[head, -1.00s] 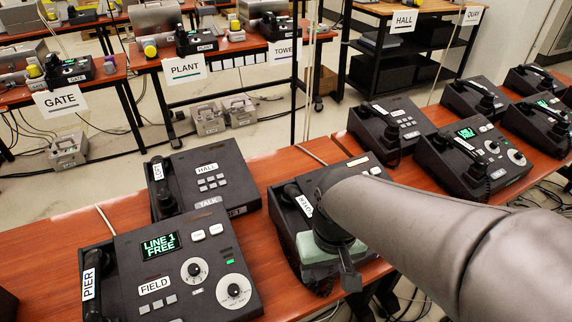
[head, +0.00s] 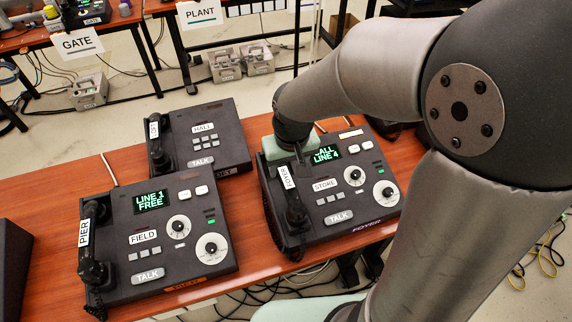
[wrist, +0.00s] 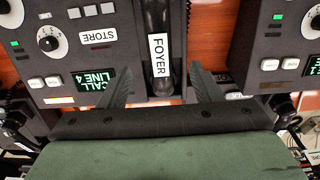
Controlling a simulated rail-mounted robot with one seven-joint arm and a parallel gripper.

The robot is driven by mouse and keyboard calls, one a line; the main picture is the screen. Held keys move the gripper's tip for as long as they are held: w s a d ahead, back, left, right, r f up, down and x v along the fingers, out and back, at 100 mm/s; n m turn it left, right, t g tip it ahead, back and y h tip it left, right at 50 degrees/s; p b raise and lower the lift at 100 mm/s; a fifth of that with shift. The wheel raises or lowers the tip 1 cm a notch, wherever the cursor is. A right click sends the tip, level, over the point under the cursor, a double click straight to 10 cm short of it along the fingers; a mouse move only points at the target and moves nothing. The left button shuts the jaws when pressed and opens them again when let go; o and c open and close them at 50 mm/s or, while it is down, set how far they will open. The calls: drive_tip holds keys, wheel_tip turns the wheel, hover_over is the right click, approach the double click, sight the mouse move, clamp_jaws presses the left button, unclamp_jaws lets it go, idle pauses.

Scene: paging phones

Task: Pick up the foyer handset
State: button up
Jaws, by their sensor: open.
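The foyer handset (head: 294,208) is a black handset with a white FOYER label. It lies in its cradle on the left side of the foyer phone (head: 372,212), whose green display reads LINE 4. In the wrist view the handset (wrist: 158,22) runs down the middle, its lower end between my fingers. My gripper (wrist: 160,72) is open, with one dark finger on each side of the handset and gaps showing. In the head view my gripper (head: 299,152) is at the handset's far end, partly hidden by my arm. I cannot tell the height gap.
The field phone (head: 172,258) with its PIER handset (head: 92,245) stands to the left. The hall phone (head: 215,135) stands behind it. The wooden table (head: 262,250) has a narrow bare strip between phones. My arm hides the right side.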

sight(286, 177)
drive_tip(key=f, duration=0.2)
drive_tip(key=w+f+p, duration=0.1)
drive_tip(key=f, duration=0.5)
drive_tip(key=shift+w+a+f, duration=0.15)
drive_tip(key=shift+w+a, duration=0.05)
drive_tip(key=shift+w, duration=0.1)
drive_tip(key=c, duration=1.2)
